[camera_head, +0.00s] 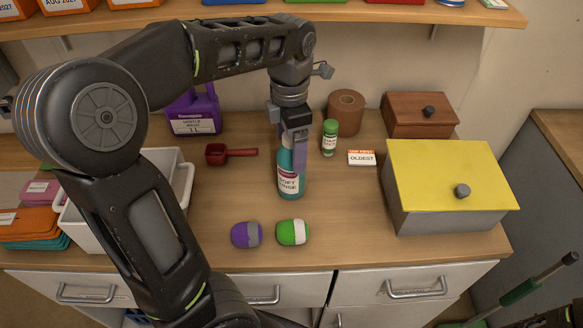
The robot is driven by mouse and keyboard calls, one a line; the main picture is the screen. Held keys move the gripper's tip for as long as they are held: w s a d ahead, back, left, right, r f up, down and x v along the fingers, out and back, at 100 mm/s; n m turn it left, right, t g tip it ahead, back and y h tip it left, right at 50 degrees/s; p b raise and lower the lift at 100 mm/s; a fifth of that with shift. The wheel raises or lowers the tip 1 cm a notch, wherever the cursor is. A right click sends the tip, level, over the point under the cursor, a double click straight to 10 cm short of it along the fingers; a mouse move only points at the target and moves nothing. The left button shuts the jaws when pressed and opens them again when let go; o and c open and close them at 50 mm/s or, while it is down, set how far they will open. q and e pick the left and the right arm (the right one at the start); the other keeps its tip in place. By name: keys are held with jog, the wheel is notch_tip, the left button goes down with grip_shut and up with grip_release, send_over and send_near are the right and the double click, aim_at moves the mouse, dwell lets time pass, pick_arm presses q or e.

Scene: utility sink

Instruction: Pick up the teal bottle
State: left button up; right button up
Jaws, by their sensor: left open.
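The teal bottle (291,183) stands upright on the wooden counter, near its middle, with a white label on its front. My left arm comes in from the left and arches over the counter. My left gripper (299,150) points down at the bottle's upper part, its jaws open. A finger covers part of the bottle's top and right side. I cannot tell whether the fingers touch it. My right gripper is not in view.
A yellow-lidded box (446,180) is further right. Purple (240,235) and green (287,233) rounded items lie in front. A red scoop (217,154) and white bin (181,182) are left.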

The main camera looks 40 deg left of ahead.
pick_arm(q)
notch_tip(320, 180, down, 4)
jog(key=shift+d+f, duration=0.1)
jog(key=shift+f, duration=0.15)
jog(key=shift+c, duration=0.6)
grip_shut()
dwell(0.7)
